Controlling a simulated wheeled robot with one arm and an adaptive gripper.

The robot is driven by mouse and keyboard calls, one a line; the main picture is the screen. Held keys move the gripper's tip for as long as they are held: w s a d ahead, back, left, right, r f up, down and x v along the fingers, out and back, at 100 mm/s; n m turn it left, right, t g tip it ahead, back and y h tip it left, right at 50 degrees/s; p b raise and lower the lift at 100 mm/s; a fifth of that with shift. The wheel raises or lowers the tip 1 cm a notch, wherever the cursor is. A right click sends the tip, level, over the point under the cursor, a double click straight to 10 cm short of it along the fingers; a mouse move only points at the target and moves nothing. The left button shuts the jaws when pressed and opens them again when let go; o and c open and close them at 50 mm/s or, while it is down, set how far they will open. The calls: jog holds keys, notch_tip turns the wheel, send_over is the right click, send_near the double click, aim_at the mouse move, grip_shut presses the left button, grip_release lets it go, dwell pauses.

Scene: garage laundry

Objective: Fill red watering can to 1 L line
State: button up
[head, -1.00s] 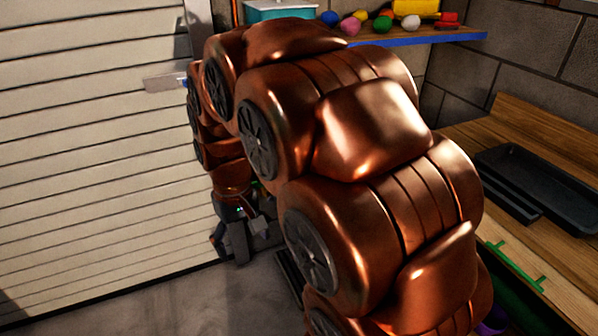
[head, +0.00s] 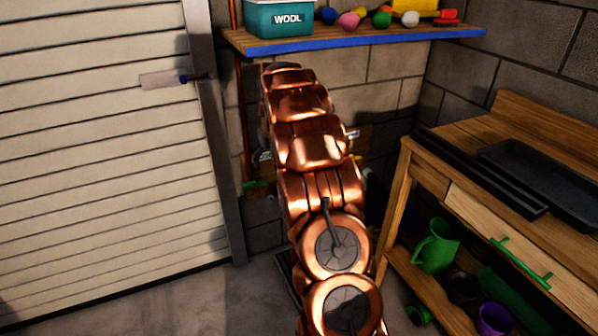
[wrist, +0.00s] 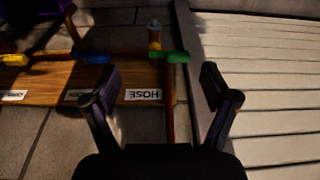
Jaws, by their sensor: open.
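No red watering can shows in either view. In the wrist view my gripper (wrist: 160,88) is open and empty, its two dark fingers spread apart. Beyond the fingers is a wooden board (wrist: 55,80) with an upside-down HOSE label (wrist: 143,95) and other labels. A green handle (wrist: 177,57), a blue handle (wrist: 92,57) and a yellow handle (wrist: 14,59) sit along the board's edge. The green handle lies beyond the gap between the fingers, nearer the right one. In the head view my copper arm hides the gripper and most of the board.
A wooden bench (head: 405,160) stands at right with a black tray (head: 545,180) on it. A green jug (head: 437,247) and a purple pot (head: 494,318) are on its lower shelf. A blue-edged shelf (head: 350,42) holds a WOOL box (head: 280,18). A slatted door (head: 100,150) is at left.

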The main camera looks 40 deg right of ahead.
jog(key=w+d+f+t+b, duration=0.15)
jog(key=d+f, duration=0.25)
jog(key=d, duration=0.5)
jog(key=w+d+f+t, duration=0.1)
jog(key=w+d+f, duration=0.1)
jog(key=d+f, duration=0.45)
jog(key=shift+m+g+h, duration=0.3)
jog(key=shift+g+h, duration=0.05)
jog(key=shift+h, duration=0.05)
jog(key=shift+w+d+f+b, duration=0.1)
jog(key=shift+w+d+f, duration=0.35)
jog(key=shift+f, duration=0.45)
jog(key=shift+w+d+f+b, duration=0.1)
jog(key=shift+w+d+f, duration=0.35)
jog(key=shift+f, duration=0.4)
jog(key=shift+w+d+f+b, duration=0.1)
jog(key=shift+w+d+f, duration=0.35)
jog(key=shift+f, duration=0.45)
jog(key=c, duration=1.6)
jog(key=shift+w+a, duration=0.1)
grip_shut()
